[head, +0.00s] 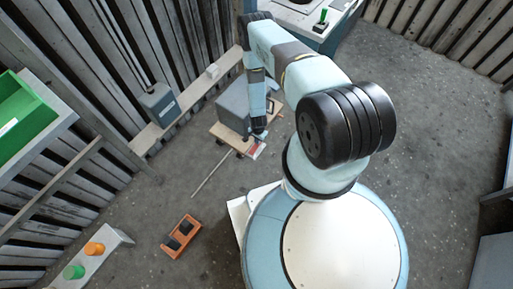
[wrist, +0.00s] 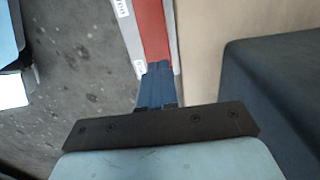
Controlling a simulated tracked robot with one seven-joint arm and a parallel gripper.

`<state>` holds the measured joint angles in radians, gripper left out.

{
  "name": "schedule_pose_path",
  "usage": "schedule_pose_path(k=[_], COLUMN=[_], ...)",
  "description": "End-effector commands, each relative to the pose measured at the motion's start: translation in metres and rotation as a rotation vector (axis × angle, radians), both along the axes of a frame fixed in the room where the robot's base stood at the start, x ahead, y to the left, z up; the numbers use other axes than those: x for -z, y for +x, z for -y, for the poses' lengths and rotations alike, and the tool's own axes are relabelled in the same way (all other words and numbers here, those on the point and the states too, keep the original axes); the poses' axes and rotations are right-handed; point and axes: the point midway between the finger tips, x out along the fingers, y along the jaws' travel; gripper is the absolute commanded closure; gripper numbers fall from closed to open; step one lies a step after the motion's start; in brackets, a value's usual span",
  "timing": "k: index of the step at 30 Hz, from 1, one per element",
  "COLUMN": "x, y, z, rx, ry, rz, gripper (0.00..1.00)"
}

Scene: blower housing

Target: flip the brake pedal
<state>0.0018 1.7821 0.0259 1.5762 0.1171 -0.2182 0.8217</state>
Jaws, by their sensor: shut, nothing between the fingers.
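The brake pedal appears to be the red strip with white, lettered edges (wrist: 152,30) at the top of the wrist view. In the head view it is a small red and white patch (head: 257,151) at the near edge of a wooden wheeled board (head: 228,137). My gripper (wrist: 158,68) is shut, its blue fingers together and empty. Its tips overlap the near end of the red strip in the wrist view; I cannot tell whether they touch it. In the head view my gripper (head: 260,136) is just above the patch, partly hidden by my arm.
A grey box (head: 232,108) stands on the board, close to my gripper. A thin rod (head: 213,172) and an orange frame with black blocks (head: 181,236) are on the floor. A bench with orange and green knobs (head: 95,262) stands at lower left. Floor at right is open.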

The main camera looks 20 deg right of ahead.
Motion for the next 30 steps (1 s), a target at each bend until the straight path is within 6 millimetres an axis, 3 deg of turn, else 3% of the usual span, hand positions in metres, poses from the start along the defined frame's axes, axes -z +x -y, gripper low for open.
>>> schedule_pose_path(k=[30], x=[0.012], y=[0.0], z=[0.0], rx=[0.0], ry=[0.0], rz=[0.0], gripper=[1.0])
